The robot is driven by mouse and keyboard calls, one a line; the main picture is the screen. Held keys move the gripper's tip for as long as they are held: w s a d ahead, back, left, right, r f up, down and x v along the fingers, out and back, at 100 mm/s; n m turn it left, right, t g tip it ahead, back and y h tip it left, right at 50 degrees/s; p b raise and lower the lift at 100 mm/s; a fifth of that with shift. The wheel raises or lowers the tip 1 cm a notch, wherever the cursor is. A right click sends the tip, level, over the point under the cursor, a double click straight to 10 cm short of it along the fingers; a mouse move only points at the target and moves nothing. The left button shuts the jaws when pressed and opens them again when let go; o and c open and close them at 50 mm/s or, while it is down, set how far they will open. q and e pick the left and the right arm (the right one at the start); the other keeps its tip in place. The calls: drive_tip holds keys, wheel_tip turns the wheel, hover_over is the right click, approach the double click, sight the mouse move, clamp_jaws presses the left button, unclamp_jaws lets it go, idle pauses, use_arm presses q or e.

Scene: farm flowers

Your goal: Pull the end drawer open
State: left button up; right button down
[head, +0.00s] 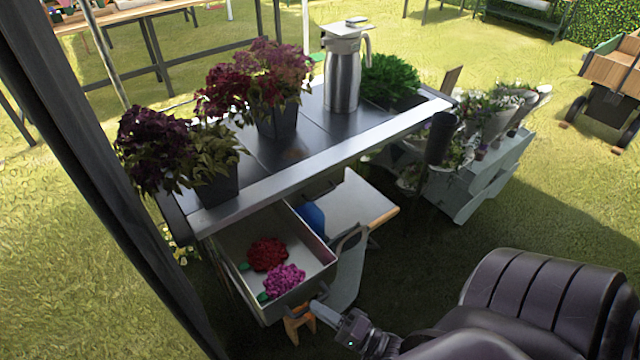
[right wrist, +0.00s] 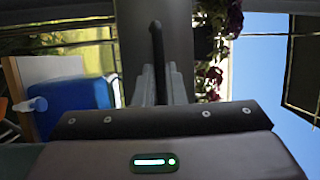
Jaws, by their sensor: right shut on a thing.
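The end drawer (head: 308,286) is a grey metal box under the left end of the table (head: 330,150). It stands open, with a red flower head (head: 267,254) and a pink flower head (head: 284,280) inside. My right gripper (head: 316,306) is at the drawer's front face, low in the head view. In the right wrist view its two fingers (right wrist: 161,86) are closed around a dark bar handle (right wrist: 156,42) on the grey front panel (right wrist: 180,30). The handle is too small to make out in the head view. My left gripper is in neither view.
Potted plants (head: 262,95) and a steel jug (head: 342,80) stand on the table. A blue container (head: 311,216) is right of the drawer and also shows in the right wrist view (right wrist: 75,105). An orange-brown object (head: 299,325) is below the drawer front. A dark post (head: 110,170) crosses the left.

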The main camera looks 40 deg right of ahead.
drive_tip(key=c, duration=1.5)
unclamp_jaws()
drive_tip(key=shift+b+v, duration=0.75)
drive_tip(key=shift+v, duration=3.2)
